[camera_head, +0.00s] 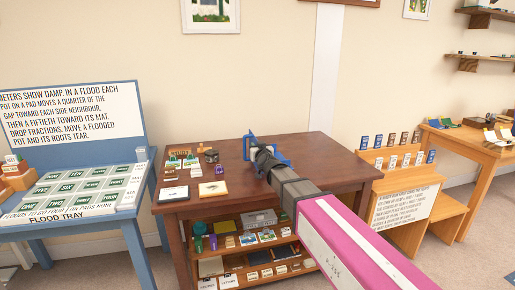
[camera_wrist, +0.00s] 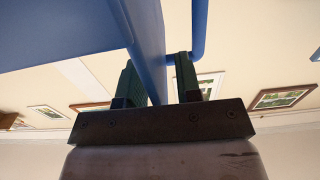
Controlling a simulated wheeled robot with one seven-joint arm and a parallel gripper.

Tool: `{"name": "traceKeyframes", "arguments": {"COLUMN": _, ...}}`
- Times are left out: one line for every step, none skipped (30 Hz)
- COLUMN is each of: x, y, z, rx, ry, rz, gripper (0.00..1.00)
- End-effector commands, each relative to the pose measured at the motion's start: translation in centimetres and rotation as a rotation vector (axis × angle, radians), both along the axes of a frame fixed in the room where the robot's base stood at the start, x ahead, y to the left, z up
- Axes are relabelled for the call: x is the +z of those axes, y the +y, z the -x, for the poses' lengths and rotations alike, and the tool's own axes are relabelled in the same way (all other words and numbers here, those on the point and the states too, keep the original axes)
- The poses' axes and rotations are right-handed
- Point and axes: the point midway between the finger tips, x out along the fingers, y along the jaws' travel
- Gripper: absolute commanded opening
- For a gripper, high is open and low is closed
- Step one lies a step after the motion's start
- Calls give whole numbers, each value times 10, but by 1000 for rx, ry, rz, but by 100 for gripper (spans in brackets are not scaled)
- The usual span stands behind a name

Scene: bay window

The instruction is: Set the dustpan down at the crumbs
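The blue dustpan (camera_head: 247,147) shows in part around my gripper (camera_head: 260,148), over the dark wooden table (camera_head: 310,147) in the head view. In the wrist view, its blue bar (camera_wrist: 146,40) passes between the two green fingers of my gripper (camera_wrist: 160,82), which is shut on it. A wide blue part (camera_wrist: 60,30) reaches off to the upper left there. My arm hides part of the dustpan and table in the head view. I cannot make out any crumbs, nor tell whether the dustpan touches the table.
Cards and a purple item (camera_head: 219,169) lie on the table's left half. Its lower shelf holds a grey box (camera_head: 259,217) and other goods. A blue flood tray stand (camera_head: 80,190) is left; a wooden card stand (camera_head: 405,170) is right. The table's right part looks clear.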

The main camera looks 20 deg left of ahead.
Motion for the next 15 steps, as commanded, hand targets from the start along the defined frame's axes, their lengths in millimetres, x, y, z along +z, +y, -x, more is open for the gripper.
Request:
{"name": "traceKeyframes", "arguments": {"x": 0, "y": 0, "z": 0, "rx": 0, "ry": 0, "rz": 0, "gripper": 32}}
{"name": "traceKeyframes", "arguments": {"x": 0, "y": 0, "z": 0, "rx": 0, "ry": 0, "rz": 0, "gripper": 32}}
{"name": "traceKeyframes", "arguments": {"x": 0, "y": 0, "z": 0, "rx": 0, "ry": 0, "rz": 0, "gripper": 32}}
{"name": "traceKeyframes", "arguments": {"x": 0, "y": 0, "z": 0, "rx": 0, "ry": 0, "rz": 0, "gripper": 32}}
{"name": "traceKeyframes", "arguments": {"x": 0, "y": 0, "z": 0, "rx": 0, "ry": 0, "rz": 0, "gripper": 32}}
{"name": "traceKeyframes", "arguments": {"x": 0, "y": 0, "z": 0, "rx": 0, "ry": 0, "rz": 0, "gripper": 32}}
{"name": "traceKeyframes", "arguments": {"x": 0, "y": 0, "z": 0, "rx": 0, "ry": 0, "rz": 0, "gripper": 32}}
{"name": "traceKeyframes", "arguments": {"x": 1, "y": 0, "z": 0, "rx": 0, "ry": 0, "rz": 0, "gripper": 32}}
{"name": "traceKeyframes", "arguments": {"x": 1, "y": 0, "z": 0, "rx": 0, "ry": 1, "rz": -1, "gripper": 32}}
{"name": "traceKeyframes", "arguments": {"x": 2, "y": 0, "z": 0, "rx": 0, "ry": 1, "rz": -1, "gripper": 32}}
{"name": "traceKeyframes", "arguments": {"x": 3, "y": 0, "z": 0, "rx": 0, "ry": 0, "rz": 0, "gripper": 32}}
{"name": "traceKeyframes", "arguments": {"x": 3, "y": -3, "z": 4, "rx": 0, "ry": 0, "rz": 0, "gripper": 32}}
{"name": "traceKeyframes", "arguments": {"x": 3, "y": -5, "z": 7, "rx": 0, "ry": 0, "rz": 0, "gripper": 32}}
{"name": "traceKeyframes", "arguments": {"x": 3, "y": -7, "z": 11, "rx": 0, "ry": 0, "rz": 0, "gripper": 32}}
{"name": "traceKeyframes", "arguments": {"x": 3, "y": -10, "z": 16, "rx": 1, "ry": 0, "rz": 0, "gripper": 32}}
